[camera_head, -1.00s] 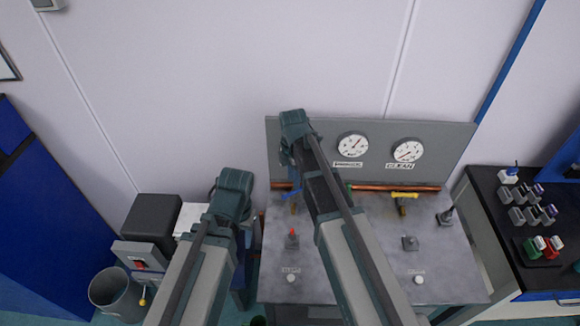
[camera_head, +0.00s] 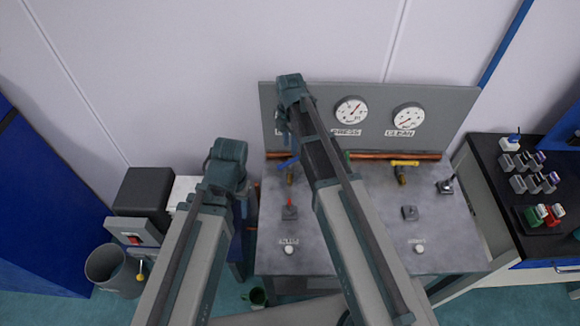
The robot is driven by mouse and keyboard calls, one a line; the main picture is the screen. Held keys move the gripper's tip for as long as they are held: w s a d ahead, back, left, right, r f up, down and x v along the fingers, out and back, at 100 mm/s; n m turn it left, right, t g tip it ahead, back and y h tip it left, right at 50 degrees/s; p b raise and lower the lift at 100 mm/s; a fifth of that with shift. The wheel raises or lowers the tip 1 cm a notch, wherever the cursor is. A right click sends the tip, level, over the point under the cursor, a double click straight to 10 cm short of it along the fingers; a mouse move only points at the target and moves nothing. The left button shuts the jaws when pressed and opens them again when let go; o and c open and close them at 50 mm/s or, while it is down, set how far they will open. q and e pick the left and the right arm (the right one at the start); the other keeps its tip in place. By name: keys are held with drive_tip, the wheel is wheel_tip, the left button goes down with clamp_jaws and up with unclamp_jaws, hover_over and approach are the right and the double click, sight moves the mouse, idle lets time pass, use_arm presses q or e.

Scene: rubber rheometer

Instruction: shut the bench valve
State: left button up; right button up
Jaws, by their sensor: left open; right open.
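A grey steel bench (camera_head: 350,225) stands ahead with a copper pipe (camera_head: 375,156) along its back. A valve with a yellow bar handle (camera_head: 404,163) stands on the right part; its handle lies about level, along the pipe. A valve with a blue handle (camera_head: 288,164) stands on the left part, its handle slanted. A bit of green (camera_head: 347,156) shows by the pipe, mostly behind my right arm. I cannot tell which one is the bench valve. My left arm rises left of the bench and my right arm crosses over it; neither gripper's fingers can be made out.
Two gauges (camera_head: 350,111) (camera_head: 408,117) sit on the grey back panel (camera_head: 450,105). A red-tipped switch (camera_head: 289,210), a grey block (camera_head: 409,213) and a lever (camera_head: 446,185) stand on the bench. A dark counter (camera_head: 500,215) is at right, a bin (camera_head: 110,268) at left.

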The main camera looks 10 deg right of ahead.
sight(290, 161)
wheel_tip(290, 161, down, 9)
drive_tip(key=b, duration=0.8)
drive_tip(key=shift+f, duration=0.1)
clamp_jaws()
